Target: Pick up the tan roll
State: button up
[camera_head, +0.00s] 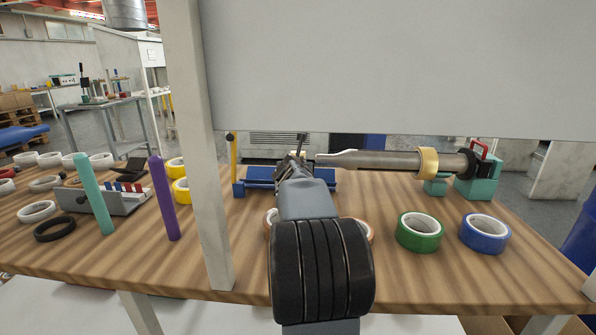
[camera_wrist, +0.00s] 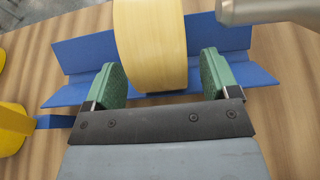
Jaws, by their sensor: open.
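In the wrist view, the pale tan roll (camera_wrist: 150,40) stands on edge in a blue angled cradle (camera_wrist: 80,52). My gripper (camera_wrist: 158,62) is open, with one green finger on each side of the roll and narrow gaps visible beside it. In the head view, my gripper (camera_head: 295,158) is over the blue cradle (camera_head: 262,180) and the arm hides the roll there. Another tan-yellow roll (camera_head: 428,162) sits around a grey horizontal shaft (camera_head: 375,160) at the right.
The shaft's end (camera_wrist: 265,10) is close to the right finger. A green roll (camera_head: 419,232) and a blue roll (camera_head: 485,233) lie on the wooden table (camera_head: 440,280). A pale post (camera_head: 205,150) and a purple rod (camera_head: 163,200) stand left of my arm.

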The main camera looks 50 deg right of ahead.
jog(key=shift+w+d+f, duration=0.15)
jog(key=shift+w+d, duration=0.05)
jog(key=shift+d, duration=0.1)
jog(key=c, duration=1)
jog(key=shift+c, duration=0.8)
